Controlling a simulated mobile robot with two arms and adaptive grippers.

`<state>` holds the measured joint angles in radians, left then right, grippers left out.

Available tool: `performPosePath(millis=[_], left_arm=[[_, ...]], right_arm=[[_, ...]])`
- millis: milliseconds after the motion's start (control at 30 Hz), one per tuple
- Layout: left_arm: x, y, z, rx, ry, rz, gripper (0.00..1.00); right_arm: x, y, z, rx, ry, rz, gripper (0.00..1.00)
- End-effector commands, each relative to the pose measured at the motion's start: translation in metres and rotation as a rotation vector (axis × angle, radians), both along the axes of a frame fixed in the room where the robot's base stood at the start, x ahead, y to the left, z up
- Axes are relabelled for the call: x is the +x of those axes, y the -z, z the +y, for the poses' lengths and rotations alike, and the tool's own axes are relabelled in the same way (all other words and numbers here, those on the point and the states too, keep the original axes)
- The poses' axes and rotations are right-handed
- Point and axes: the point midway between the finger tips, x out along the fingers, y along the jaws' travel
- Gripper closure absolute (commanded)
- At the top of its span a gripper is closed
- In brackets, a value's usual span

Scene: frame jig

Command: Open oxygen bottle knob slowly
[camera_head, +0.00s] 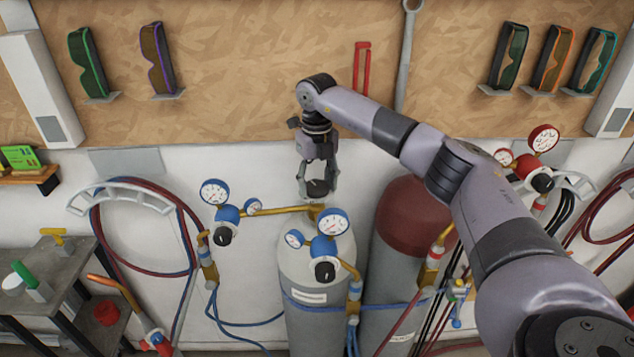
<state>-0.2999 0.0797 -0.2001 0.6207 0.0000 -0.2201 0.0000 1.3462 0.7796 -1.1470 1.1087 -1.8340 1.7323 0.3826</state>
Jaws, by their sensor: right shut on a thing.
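The oxygen bottle is probably the pale grey cylinder (302,268) with blue-rimmed gauges, standing against the wall. A dark round knob (318,188) sits on top of its brass valve (316,211). My right gripper (317,183) reaches down from above and is shut on the knob, one finger on each side. The gripper partly hides the knob's upper side. My left gripper is not in view.
Blue regulators with gauges (333,222) sit close in front of and left of the valve (214,192). A red-topped cylinder (408,217) stands to the right, partly behind my arm. Blue and red hoses (130,262) hang left. A metal cart (62,262) stands at lower left.

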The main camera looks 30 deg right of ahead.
Motion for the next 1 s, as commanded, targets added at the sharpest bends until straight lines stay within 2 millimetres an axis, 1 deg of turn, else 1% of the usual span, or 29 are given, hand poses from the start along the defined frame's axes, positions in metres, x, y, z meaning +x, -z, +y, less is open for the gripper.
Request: performPosePath(millis=[267,1000], left_arm=[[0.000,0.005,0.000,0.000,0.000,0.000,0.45],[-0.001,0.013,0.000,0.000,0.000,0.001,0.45]], right_arm=[[0.000,0.000,-0.001,-0.002,-0.203,-0.002,0.77],[0.001,-0.001,-0.003,-0.001,-0.907,-0.003,0.77]])
